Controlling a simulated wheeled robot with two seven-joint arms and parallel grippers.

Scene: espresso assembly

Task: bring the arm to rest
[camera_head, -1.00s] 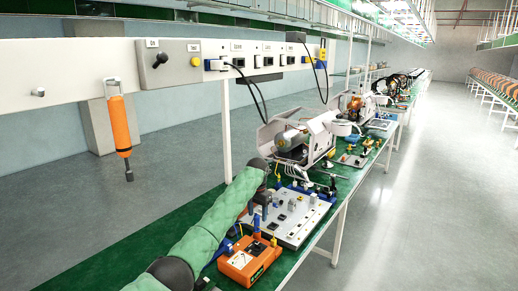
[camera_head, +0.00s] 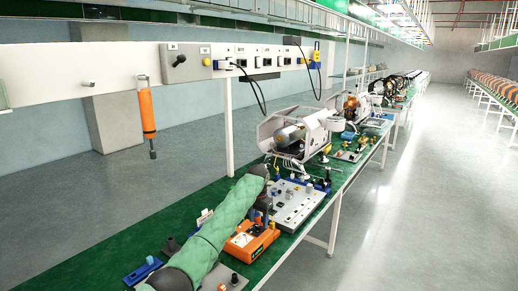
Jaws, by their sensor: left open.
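My left arm, in a green sleeve, reaches in from the bottom left of the head view over the green bench (camera_head: 85,240). Its dark far joint sits in front of the white espresso machine (camera_head: 300,132). My left gripper (camera_head: 263,203) is small and partly hidden behind the arm, between the orange device (camera_head: 250,241) and the light grey fixture board (camera_head: 298,207). Its jaws look open, with nothing seen between them. My right gripper does not show.
An orange screwdriver (camera_head: 147,110) hangs in front of the wall panel (camera_head: 110,68). A blue block (camera_head: 142,271) and small parts lie beside my arm. More machines line the bench behind. The aisle floor (camera_head: 400,220) at the right is clear.

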